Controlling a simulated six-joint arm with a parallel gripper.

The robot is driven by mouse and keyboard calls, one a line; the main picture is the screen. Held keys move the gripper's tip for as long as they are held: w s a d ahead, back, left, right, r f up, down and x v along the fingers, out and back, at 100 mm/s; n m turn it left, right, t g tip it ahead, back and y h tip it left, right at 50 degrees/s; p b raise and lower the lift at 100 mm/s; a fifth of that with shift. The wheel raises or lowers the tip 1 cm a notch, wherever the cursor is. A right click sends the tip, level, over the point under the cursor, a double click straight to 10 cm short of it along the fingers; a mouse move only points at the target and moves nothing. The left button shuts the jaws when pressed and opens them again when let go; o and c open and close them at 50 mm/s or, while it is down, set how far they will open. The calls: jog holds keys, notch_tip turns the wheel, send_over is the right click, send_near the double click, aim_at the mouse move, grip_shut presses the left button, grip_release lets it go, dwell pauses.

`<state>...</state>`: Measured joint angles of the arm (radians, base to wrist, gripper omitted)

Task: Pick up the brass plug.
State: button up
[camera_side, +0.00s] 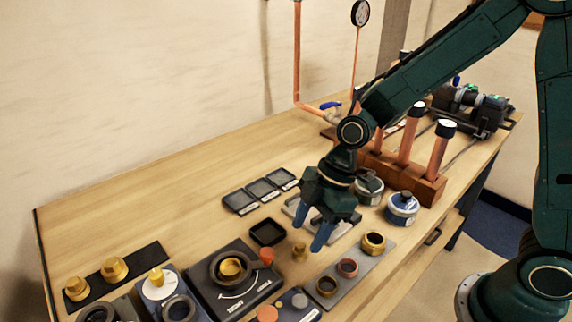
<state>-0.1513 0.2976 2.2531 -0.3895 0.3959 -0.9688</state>
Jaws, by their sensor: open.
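A small brass piece (300,252), which looks like the brass plug, stands on the wooden table just below and slightly left of my fingertips. My gripper (314,234) points down with its blue fingers apart and nothing visible between them. It appears to be above the brass piece and not touching it; the exact height gap is hard to judge. Other brass parts are in view: two hex fittings (114,268) on a black strip at the left, and a brass-topped piece (157,277) on a white and blue block.
A dark fixture (235,294) with a ring and orange knob stands left of the gripper. A small black tray (267,232) is close by. A grey strip with rings (350,270) lies to the right. Round tins (402,208) and a wooden rack with copper pipes (425,186) stand behind right.

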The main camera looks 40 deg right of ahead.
aim_at(301, 244)
jog(key=shift+x, duration=2.25)
jog(key=c, duration=1.1)
jog(key=shift+r, duration=0.1)
notch_tip(301, 244, up, 20)
jog(key=shift+f, duration=0.1)
